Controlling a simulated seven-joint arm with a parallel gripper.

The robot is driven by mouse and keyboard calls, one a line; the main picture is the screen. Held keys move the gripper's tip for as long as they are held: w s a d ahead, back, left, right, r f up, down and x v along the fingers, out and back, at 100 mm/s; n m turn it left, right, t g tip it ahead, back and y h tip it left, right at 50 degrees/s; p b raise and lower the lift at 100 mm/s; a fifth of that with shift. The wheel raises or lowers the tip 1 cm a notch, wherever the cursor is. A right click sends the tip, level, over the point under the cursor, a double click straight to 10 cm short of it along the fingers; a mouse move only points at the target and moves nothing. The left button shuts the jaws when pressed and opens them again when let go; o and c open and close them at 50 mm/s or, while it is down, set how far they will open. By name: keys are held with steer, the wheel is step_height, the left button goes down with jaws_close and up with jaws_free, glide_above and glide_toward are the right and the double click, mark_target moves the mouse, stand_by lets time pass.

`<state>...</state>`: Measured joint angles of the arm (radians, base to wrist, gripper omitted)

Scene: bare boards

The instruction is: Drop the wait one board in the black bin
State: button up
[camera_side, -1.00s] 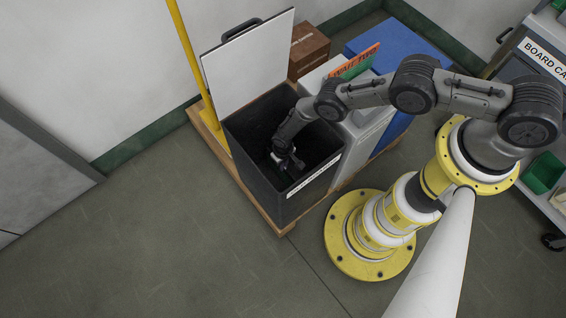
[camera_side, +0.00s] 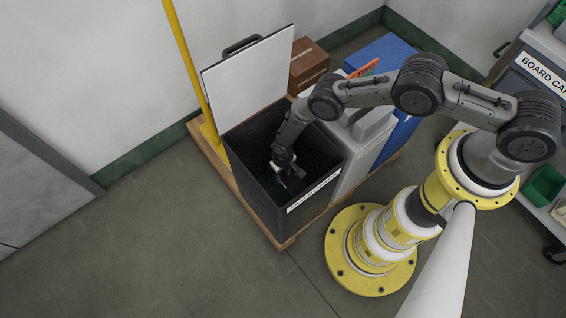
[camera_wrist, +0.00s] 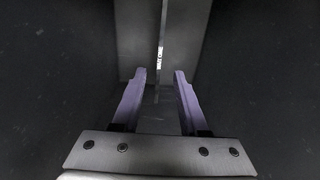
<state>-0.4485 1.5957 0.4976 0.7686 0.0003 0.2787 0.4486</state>
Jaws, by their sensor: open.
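The black bin (camera_side: 250,190) stands open with its lid raised, and a white label runs along its front rim. My gripper (camera_side: 290,174) reaches down inside it. In the wrist view my gripper (camera_wrist: 157,76) is open, its two purple-grey fingers apart. A thin strip, which looks like a board seen edge-on (camera_wrist: 160,50), stands beyond and between the fingertips, with a small white mark on it. Gaps show between it and both fingers. Its face is not visible, so I cannot read which board it is. The bin's dark interior hides detail in the side view.
The raised white lid (camera_side: 248,78) and a yellow pole (camera_side: 187,60) stand behind the bin. A light grey bin (camera_side: 362,150), a blue bin (camera_side: 388,55) and a brown box (camera_side: 309,66) crowd its right side. Open floor (camera_side: 150,240) lies at left.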

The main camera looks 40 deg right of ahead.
step_height(320, 180, up, 9)
steer(key=shift+r, duration=0.2)
stand_by(0.3)
stand_by(0.8)
